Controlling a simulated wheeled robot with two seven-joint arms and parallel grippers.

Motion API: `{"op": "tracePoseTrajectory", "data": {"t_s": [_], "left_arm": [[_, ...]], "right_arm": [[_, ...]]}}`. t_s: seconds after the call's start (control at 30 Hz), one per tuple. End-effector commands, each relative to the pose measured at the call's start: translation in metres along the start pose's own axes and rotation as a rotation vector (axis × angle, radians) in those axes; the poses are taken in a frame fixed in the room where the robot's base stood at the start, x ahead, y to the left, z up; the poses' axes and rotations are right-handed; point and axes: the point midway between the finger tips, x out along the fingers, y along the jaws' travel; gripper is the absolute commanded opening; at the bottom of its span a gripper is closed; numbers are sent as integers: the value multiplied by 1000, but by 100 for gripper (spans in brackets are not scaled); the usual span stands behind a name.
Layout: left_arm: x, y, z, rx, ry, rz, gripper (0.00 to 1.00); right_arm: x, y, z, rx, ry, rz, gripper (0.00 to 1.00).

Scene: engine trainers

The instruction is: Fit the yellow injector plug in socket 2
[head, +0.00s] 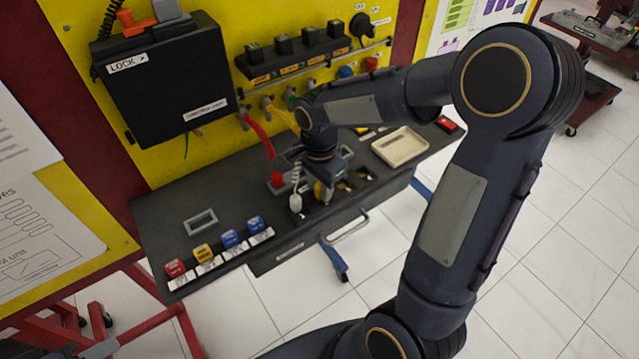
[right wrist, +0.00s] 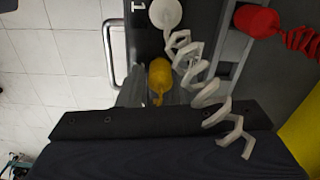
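The yellow injector plug (right wrist: 158,76) is between the fingers of my right gripper (right wrist: 156,92), which look closed on its sides. In the head view the yellow plug (head: 318,190) shows at the tip of my right gripper (head: 323,192), low over the row of sockets near the bench's front edge. Socket 2 is hidden under the gripper and plug, so I cannot tell whether the plug is seated. A white plug (head: 295,203) with a coiled lead stands just left, beside the label 1 in the wrist view. My left gripper is not in view.
A red plug (head: 277,180) stands behind the white one. Empty-looking sockets (head: 345,185) lie to the right, with a beige tray (head: 400,146) beyond. Coloured blocks (head: 229,239) line the bench's left front. A black lock box (head: 165,75) hangs on the yellow panel.

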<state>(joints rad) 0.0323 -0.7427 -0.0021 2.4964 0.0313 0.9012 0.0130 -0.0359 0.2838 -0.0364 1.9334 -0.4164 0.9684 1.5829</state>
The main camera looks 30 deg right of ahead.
Motion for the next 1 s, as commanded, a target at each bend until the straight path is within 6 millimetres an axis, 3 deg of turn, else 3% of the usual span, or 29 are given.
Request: {"op": "tracePoseTrajectory", "data": {"t_s": [0.7, 1.0], "left_arm": [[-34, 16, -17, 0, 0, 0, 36], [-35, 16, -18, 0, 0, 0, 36]], "right_arm": [[-53, 0, 0, 1, 0, -1, 32], [-55, 0, 0, 1, 0, 0, 32]]}}
